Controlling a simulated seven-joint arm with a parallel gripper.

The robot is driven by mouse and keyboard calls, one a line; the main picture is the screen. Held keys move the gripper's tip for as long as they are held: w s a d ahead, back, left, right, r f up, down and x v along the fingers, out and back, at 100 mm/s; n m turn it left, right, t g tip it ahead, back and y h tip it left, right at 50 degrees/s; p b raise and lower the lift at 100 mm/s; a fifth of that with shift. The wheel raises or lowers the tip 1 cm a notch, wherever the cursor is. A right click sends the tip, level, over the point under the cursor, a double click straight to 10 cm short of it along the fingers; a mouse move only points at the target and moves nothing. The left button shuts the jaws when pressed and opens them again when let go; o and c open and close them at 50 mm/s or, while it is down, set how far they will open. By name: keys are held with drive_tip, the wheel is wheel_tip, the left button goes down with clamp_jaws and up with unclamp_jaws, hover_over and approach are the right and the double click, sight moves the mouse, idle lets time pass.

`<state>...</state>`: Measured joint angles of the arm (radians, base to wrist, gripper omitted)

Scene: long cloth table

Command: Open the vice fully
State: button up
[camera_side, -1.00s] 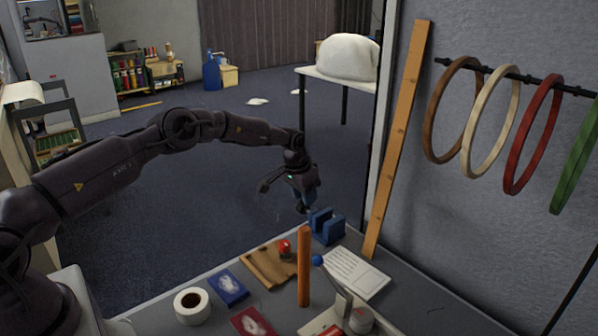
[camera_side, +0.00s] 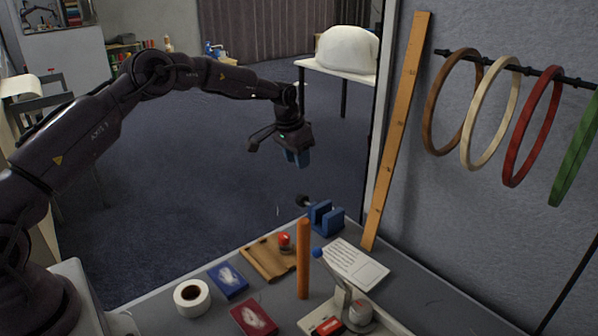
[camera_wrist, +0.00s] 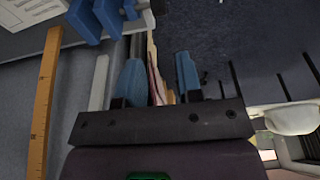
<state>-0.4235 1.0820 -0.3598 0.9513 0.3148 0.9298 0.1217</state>
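The blue vice (camera_side: 324,218) stands at the table's far edge in the side view, with a visible gap between its two jaws. Its dark knob (camera_side: 302,201) sticks out over the edge on the left. The vice also shows at the top left of the wrist view (camera_wrist: 88,22), partly cut off. My gripper (camera_side: 297,159) hangs above and slightly left of the knob, clear of it and of the vice. In the wrist view its two blue fingers stand apart, so my gripper (camera_wrist: 159,80) is open. No held object shows between them.
A wooden ruler (camera_side: 397,130) leans on the wall at right. Space left of my gripper is free.

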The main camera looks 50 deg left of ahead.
drive_tip(key=s+r+t, duration=0.3)
drive_tip(key=s+t, duration=0.8)
drive_tip(key=t, duration=0.4)
approach(299, 198)
drive_tip(key=w, duration=1.1)
drive_tip(key=shift+w+f, duration=0.1)
clamp_jaws()
